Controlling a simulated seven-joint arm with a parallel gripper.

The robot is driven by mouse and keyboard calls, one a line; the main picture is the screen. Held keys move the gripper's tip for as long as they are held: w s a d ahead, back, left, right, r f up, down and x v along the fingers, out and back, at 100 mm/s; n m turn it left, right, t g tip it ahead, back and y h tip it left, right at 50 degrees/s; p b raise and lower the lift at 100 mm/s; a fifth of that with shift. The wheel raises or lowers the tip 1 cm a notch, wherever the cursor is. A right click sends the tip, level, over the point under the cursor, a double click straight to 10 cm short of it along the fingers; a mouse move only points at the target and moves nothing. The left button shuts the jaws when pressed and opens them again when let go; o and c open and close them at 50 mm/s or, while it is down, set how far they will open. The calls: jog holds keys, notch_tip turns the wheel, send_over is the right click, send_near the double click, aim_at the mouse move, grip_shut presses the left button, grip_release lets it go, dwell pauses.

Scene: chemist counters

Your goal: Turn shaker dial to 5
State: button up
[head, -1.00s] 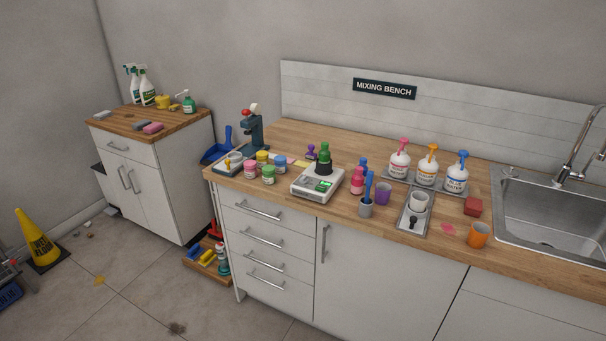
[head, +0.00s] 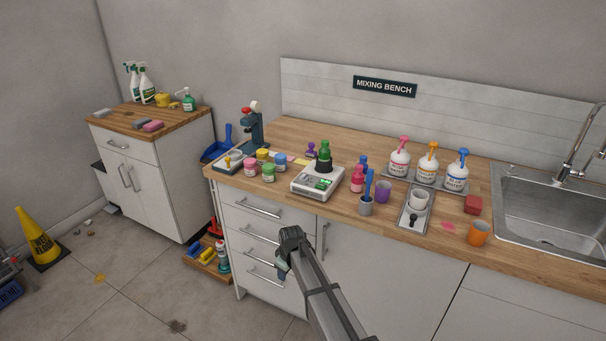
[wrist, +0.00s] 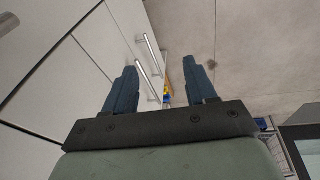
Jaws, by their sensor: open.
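The shaker (head: 313,184) is a white box on the wooden counter, left of the middle. It has a green display or button on its front face and a dark holder with a green bottle (head: 324,152) on top. The dial and its setting are too small to make out. My gripper (head: 282,272) is in front of the drawers, below the counter top and apart from the shaker. In the wrist view my gripper (wrist: 163,82) shows two blue fingers spread wide with nothing between them. The shaker is not in the wrist view.
Small jars (head: 268,173) stand left of the shaker. Pump bottles (head: 428,168) and a sink (head: 550,215) are farther right. Drawer handles (head: 252,208) stick out near my gripper.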

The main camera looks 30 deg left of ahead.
jog(key=s+a+r+n+y, duration=0.1)
jog(key=s+a+r+n, duration=0.1)
jog(key=a+r, duration=0.9)
jog(key=s+a+r+n+y, duration=0.1)
jog(key=s+a+r+n, duration=0.15)
jog(key=a+r, duration=0.85)
notch_tip(320, 180, up, 23)
jog(key=m+g+h, duration=0.2)
jog(key=m+h, duration=0.1)
jog(key=h, duration=0.1)
send_over(304, 177)
jog(key=w+a, duration=0.1)
notch_tip(304, 177, down, 13)
jog(key=shift+f, duration=0.2)
jog(key=shift+c, duration=0.2)
grip_shut()
jog(key=shift+m, duration=0.25)
